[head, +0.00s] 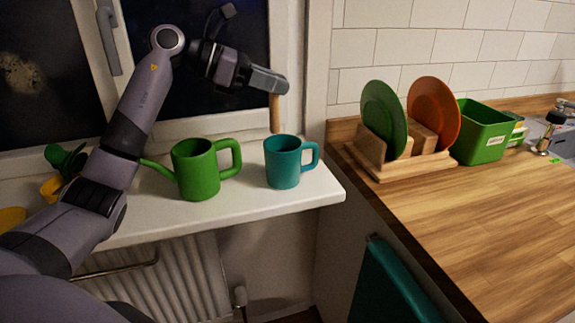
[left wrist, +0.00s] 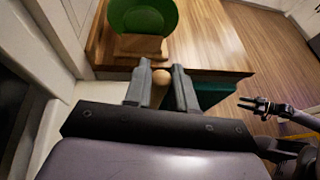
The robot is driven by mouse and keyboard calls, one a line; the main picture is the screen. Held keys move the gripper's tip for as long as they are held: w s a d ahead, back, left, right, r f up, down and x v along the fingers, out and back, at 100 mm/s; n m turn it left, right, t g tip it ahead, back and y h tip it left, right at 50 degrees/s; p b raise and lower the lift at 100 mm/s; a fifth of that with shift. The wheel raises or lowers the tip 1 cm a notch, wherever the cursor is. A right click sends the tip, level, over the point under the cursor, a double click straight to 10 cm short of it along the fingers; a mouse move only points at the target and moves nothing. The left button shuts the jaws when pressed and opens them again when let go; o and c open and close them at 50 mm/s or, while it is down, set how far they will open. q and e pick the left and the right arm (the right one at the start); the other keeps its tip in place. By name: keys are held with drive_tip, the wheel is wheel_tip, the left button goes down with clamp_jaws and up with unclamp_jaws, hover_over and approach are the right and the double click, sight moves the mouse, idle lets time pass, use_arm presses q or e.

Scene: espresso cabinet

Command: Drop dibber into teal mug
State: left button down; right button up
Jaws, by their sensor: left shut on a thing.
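My left gripper (head: 270,84) is shut on the dibber (head: 274,112), a wooden rod that hangs nearly upright below the fingers. In the left wrist view the dibber's rounded end (left wrist: 162,77) shows between the fingertips (left wrist: 162,84). The teal mug (head: 283,163) stands upright on the white windowsill, its handle to the right. The dibber's lower end appears just at the mug's far rim in the head view; I cannot tell whether it is over the opening or behind it. My right gripper (left wrist: 262,104) shows small in the left wrist view, empty, fingers apart.
A green watering can (head: 196,170) stands left of the mug on the windowsill (head: 240,212). To the right, a wooden rack (head: 400,166) holds a green plate (head: 381,118) and an orange plate (head: 436,112). A green bin (head: 483,132) stands on the wooden counter (head: 480,215).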

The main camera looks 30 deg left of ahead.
use_arm(q)
wheel_tip(320, 180, down, 4)
drive_tip(key=b, duration=0.2)
drive_tip(key=shift+r+b, duration=0.2)
drive_tip(key=shift+b, duration=0.1)
drive_tip(key=shift+f+b, duration=0.55)
drive_tip(key=shift+f, duration=0.1)
drive_tip(key=c, duration=0.8)
unclamp_jaws()
drive_tip(key=shift+c, duration=0.2)
drive_tip(key=v, duration=0.7)
drive_tip(key=shift+b, duration=0.3)
